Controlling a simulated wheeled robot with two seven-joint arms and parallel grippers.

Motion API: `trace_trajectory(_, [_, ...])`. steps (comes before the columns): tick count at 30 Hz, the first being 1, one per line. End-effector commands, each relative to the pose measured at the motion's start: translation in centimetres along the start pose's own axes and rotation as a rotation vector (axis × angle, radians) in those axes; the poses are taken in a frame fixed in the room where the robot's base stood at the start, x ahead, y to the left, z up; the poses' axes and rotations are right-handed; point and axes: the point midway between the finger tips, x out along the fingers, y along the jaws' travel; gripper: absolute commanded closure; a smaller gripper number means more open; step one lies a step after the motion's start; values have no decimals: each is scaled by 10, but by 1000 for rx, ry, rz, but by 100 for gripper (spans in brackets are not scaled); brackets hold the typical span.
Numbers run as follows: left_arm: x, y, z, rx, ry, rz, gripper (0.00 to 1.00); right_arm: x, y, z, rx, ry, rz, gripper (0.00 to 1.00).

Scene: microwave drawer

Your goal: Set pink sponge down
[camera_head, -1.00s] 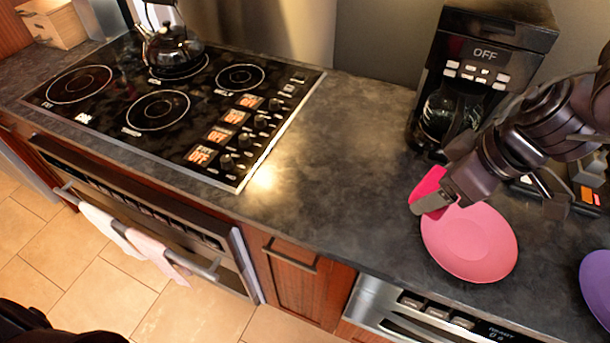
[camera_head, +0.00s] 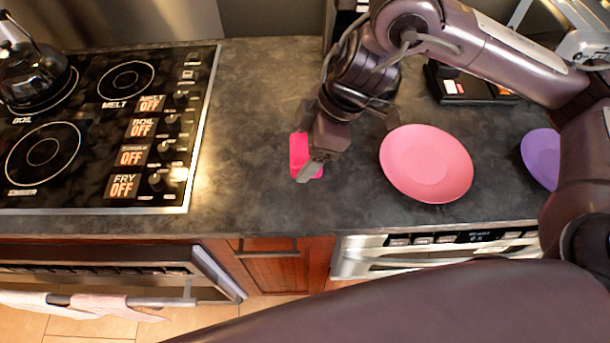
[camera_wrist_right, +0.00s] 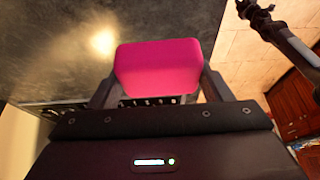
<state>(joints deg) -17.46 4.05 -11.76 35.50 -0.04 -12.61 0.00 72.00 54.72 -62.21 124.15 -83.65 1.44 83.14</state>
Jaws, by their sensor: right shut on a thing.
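The pink sponge (camera_head: 300,152) is between the fingers of my right gripper (camera_head: 312,165), over the dark stone counter between the stovetop and the pink plate. In the right wrist view the sponge (camera_wrist_right: 158,70) fills the space between the two fingers (camera_wrist_right: 158,92), which are shut on it. I cannot tell whether its underside touches the counter (camera_head: 255,120). My left gripper is not in view; a large dark arm link crosses the bottom of the head view.
A pink plate (camera_head: 427,163) lies to the right of the sponge, and a purple plate (camera_head: 542,157) farther right. The black stovetop (camera_head: 95,135) with a kettle (camera_head: 30,65) is at left. Counter around the sponge is clear. A dark tray (camera_head: 465,88) stands behind the pink plate.

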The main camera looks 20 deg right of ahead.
Motion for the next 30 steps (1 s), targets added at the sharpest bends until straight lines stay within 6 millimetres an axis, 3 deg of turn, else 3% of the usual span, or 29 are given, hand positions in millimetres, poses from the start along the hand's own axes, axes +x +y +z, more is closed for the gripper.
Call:
trace_trajectory(1, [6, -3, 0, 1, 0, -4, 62, 15, -1, 6, 3, 0, -7, 46])
trace_trajectory(3, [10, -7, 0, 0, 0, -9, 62, 27, -1, 12, 3, 0, -6, 46])
trace_trajectory(16, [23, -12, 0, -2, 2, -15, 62, 71, -1, 30, 1, 0, -4, 46])
trace_trajectory(30, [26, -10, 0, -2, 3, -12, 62, 80, 0, 34, 0, 0, 1, 46])
